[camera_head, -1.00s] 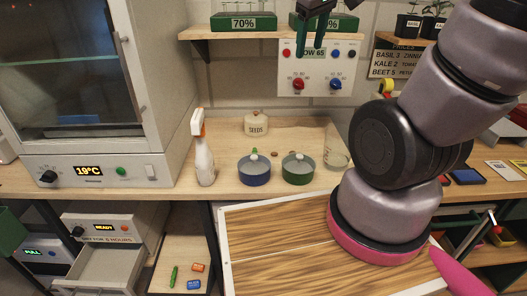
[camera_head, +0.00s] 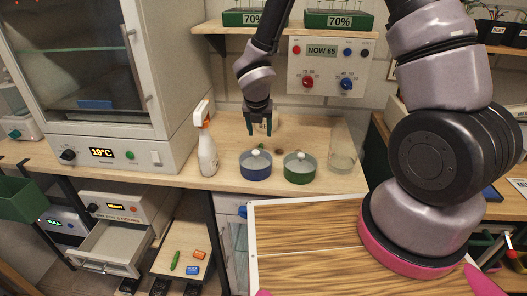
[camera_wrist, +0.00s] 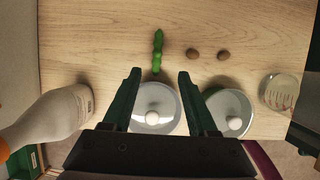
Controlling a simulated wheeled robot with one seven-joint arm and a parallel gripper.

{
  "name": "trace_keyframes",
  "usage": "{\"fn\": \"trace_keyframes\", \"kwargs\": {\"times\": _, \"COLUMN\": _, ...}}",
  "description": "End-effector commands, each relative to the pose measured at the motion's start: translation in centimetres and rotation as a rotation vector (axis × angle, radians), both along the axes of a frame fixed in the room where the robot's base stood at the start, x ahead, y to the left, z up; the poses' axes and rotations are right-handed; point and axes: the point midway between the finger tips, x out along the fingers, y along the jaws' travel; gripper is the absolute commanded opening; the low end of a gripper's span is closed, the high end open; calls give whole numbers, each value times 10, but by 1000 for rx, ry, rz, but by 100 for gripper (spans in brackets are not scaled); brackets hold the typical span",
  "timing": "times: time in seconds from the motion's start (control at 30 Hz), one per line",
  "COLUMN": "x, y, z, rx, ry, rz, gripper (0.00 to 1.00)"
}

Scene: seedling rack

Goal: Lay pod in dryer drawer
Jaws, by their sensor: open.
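The green pod (camera_wrist: 157,50) lies lengthwise on the wooden bench in the wrist view, just beyond the lidded dishes. My gripper (camera_wrist: 158,74) is open and empty above the bench, its dark green fingers spread on either side of the pod's line. In the head view my gripper (camera_head: 258,125) points down behind the blue dish, and the pod is mostly hidden there. The dryer drawer (camera_head: 108,248) is pulled out and looks empty, under a panel reading READY at the lower left.
A blue dish (camera_head: 255,166) and a green dish (camera_head: 299,169) stand close in front of my gripper. A spray bottle (camera_head: 207,150) is to the left, a glass beaker (camera_head: 343,160) to the right. Two brown seeds (camera_wrist: 208,54) lie beside the pod. Another green item (camera_head: 175,260) lies on the lower shelf.

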Motion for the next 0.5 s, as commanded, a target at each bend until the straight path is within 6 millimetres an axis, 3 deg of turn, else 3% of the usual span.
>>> {"fn": "trace_keyframes", "kwargs": {"times": 0.2, "x": 13, "y": -3, "z": -33, "rx": -2, "ry": 2, "rz": -3, "gripper": 59}}
{"fn": "trace_keyframes", "kwargs": {"times": 0.5, "x": 28, "y": -3, "z": -56, "rx": 0, "ry": 1, "rz": -7, "gripper": 59}}
